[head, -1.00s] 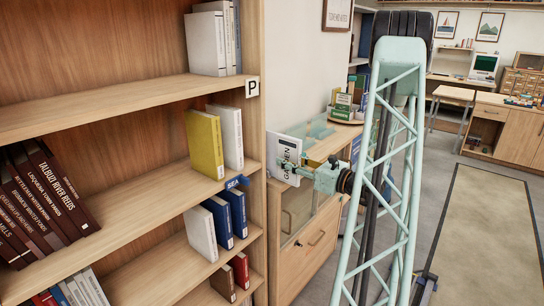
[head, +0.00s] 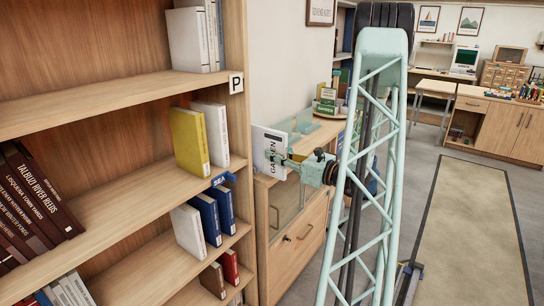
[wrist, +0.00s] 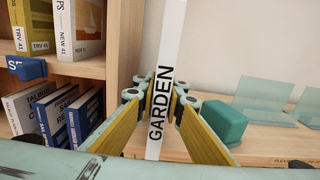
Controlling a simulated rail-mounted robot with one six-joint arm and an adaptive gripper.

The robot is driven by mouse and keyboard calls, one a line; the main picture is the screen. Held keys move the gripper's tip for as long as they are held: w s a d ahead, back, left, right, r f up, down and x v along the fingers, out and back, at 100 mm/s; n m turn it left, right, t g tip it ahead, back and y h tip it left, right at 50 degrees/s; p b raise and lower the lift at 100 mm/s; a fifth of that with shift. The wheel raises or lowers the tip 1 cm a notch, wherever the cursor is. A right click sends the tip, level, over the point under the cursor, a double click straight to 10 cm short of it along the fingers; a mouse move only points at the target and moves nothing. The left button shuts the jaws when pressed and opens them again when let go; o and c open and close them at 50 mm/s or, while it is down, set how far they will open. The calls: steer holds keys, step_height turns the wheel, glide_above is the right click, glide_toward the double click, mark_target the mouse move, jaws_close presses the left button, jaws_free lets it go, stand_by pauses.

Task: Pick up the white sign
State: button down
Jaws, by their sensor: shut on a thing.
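The white sign (head: 264,143), lettered GARDEN in black, stands upright just right of the bookcase's side in the head view. In the wrist view the sign (wrist: 171,45) rises between my two fingers, its lettering running upward. My gripper (head: 277,158) is shut on the sign from the right in the head view. Its yellow-padded fingers (wrist: 160,100) press on both sides of the sign in the wrist view. I cannot tell whether the sign's lower edge touches the wooden cabinet top.
A bookcase (head: 120,200) with books and a blue SEA sign (head: 222,179) stands close on the left. A wooden cabinet (head: 300,225) with glassy panels (wrist: 262,98) on top lies beneath and beyond. A teal block (wrist: 226,122) sits right of my fingers. Open floor lies right.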

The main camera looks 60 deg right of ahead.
step_height(320, 180, up, 27)
steer(key=p, duration=0.5)
stand_by(0.4)
steer(key=shift+r+p, duration=0.3)
steer(key=shift+r, duration=0.2)
stand_by(0.6)
steer(key=shift+s, duration=0.1)
stand_by(0.4)
